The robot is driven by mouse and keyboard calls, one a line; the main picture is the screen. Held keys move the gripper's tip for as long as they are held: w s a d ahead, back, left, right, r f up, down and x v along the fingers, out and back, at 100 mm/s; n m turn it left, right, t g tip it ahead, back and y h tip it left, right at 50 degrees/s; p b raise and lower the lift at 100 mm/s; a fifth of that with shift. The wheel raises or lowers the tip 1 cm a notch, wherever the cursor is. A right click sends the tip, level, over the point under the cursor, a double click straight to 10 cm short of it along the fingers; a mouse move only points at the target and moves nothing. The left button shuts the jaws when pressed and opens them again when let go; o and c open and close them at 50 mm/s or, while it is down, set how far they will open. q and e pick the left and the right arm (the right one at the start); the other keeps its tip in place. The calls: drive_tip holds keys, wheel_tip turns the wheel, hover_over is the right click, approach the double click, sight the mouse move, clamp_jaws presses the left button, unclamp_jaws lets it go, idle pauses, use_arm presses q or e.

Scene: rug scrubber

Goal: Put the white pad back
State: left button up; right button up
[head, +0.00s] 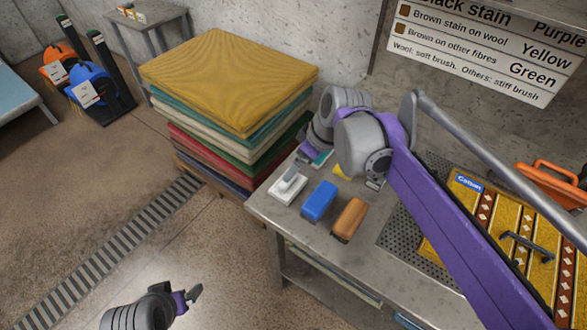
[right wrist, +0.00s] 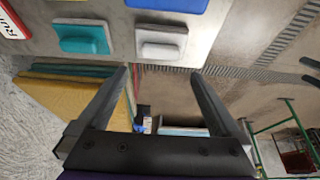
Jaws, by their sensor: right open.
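In the head view my right wrist hides most of that gripper and part of the teal pad (head: 321,158). My left gripper (head: 188,296) is low over the floor, away from the table; its jaws are unclear.
A blue brush (head: 319,202) and an orange brush (head: 349,219) lie right of the pad. A yellow piece (head: 342,171) is behind them. A tall stack of folded rugs (head: 230,80) stands close left of the table. A patterned rug (head: 465,215) lies at the right.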

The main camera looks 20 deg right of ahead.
use_arm(q)
drive_tip(key=shift+r, duration=0.2)
use_arm(e)
drive_tip(key=shift+v, duration=1.8)
